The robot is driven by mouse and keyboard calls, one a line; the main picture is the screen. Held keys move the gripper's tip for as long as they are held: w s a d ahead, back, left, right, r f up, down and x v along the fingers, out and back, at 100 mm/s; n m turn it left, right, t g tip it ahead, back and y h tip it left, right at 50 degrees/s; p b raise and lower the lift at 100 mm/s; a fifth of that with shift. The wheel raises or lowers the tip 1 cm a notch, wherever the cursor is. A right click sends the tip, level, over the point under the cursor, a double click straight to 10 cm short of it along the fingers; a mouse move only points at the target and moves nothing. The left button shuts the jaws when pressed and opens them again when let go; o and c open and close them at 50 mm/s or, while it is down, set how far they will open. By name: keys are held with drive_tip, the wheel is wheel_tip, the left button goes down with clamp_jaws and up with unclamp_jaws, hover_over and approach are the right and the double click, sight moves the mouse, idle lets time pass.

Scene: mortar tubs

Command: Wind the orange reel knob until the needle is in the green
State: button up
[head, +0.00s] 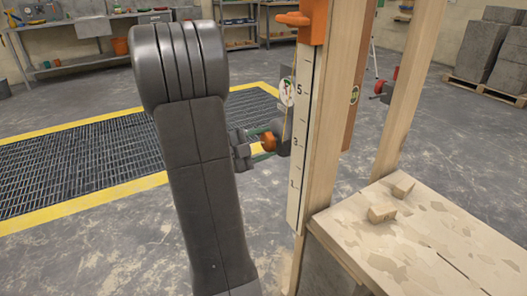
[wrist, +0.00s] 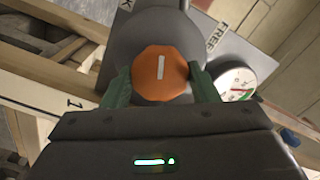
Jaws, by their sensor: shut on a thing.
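The orange reel knob (wrist: 160,73) has a white line on its face, standing nearly upright in the wrist view. It sits on the dark round reel (wrist: 130,42). My gripper (wrist: 161,85) is shut on it, one green finger at each side. In the head view the knob (head: 268,141) shows between my gripper's fingers (head: 264,145), beside the wooden post. The gauge (wrist: 237,82) is a white dial at the right in the wrist view, partly hidden by a finger. Its dial also shows in the head view (head: 287,92). The needle's exact place is too small to tell.
A white numbered scale (head: 301,130) runs up the wooden post (head: 335,130), with an orange bracket (head: 312,20) on top. A plaster-spotted board (head: 430,235) with small wood blocks (head: 383,212) stands at the right. Floor grating (head: 70,170) lies behind my arm.

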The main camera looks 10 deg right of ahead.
drive_tip(key=shift+f+m+b, duration=0.15)
drive_tip(key=shift+m+b, duration=0.65)
drive_tip(key=shift+m, duration=0.2)
drive_tip(key=o, duration=1)
drive_tip(key=shift+a, duration=0.15)
drive_tip(key=p+v, duration=0.2)
drive_tip(key=v, duration=1.1)
drive_tip(key=shift+s+a+p, duration=0.2)
drive_tip(key=shift+a+p, duration=0.05)
drive_tip(key=shift+p, duration=0.05)
